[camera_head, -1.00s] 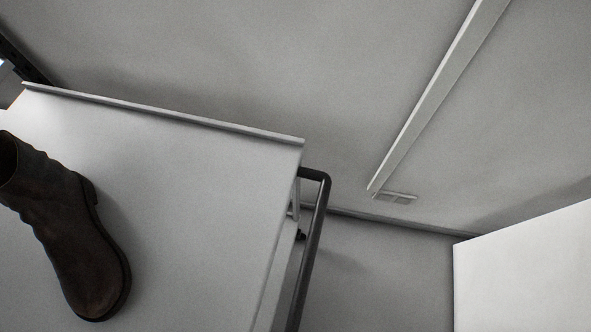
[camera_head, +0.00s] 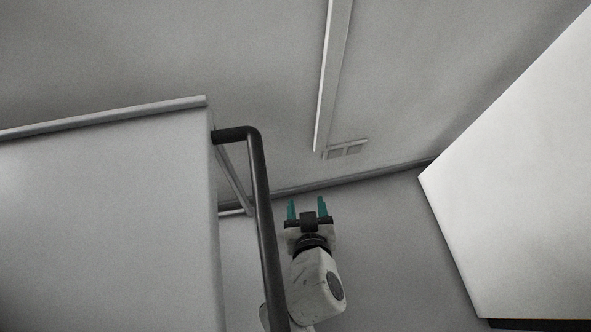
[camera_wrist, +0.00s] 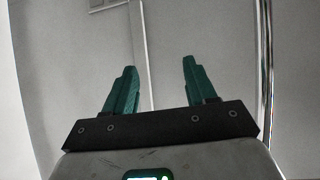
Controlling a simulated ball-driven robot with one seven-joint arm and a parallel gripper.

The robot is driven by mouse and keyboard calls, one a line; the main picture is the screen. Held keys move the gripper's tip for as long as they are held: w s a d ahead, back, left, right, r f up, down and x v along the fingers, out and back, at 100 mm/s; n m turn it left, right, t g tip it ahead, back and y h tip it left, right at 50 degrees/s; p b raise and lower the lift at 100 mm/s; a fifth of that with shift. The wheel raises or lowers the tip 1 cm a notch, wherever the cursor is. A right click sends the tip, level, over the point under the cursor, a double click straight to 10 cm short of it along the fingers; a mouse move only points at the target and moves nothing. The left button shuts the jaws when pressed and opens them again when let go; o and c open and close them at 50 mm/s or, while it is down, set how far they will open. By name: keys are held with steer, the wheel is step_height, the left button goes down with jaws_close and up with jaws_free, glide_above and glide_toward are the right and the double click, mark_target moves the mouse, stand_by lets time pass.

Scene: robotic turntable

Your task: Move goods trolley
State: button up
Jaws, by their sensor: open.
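The trolley, as it appears, has a light flat top (camera_head: 110,215) at the left of the head view. A raised rim runs along its far edge. A dark tubular handle (camera_head: 262,205) stands at its right end. My gripper (camera_head: 307,208) is just right of the handle, with its teal fingers pointing toward the wall. The fingers are apart and nothing is between them. In the wrist view my gripper (camera_wrist: 157,85) also shows open and empty. The trolley's lower part is hidden.
A large pale panel or box (camera_head: 520,170) fills the right side. A grey wall with a light vertical strip (camera_head: 331,75) and a socket plate (camera_head: 346,150) is ahead. A strip of bare floor (camera_head: 385,240) lies between trolley and panel. A shiny upright edge (camera_wrist: 267,70) is at the wrist view's right.

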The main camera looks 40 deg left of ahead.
mark_target(236, 183)
steer(key=s+a+f+n+g+y+b, duration=0.2)
steer(key=s+a+n+y, duration=0.1)
steer(key=s+a, duration=0.6)
steer(key=shift+a+y, duration=0.6)
steer(key=shift+a, duration=0.15)
steer(key=b+x, duration=0.2)
steer(key=x, duration=0.8)
steer(key=shift+w+a+f, duration=0.25)
jaws_close()
stand_by(0.4)
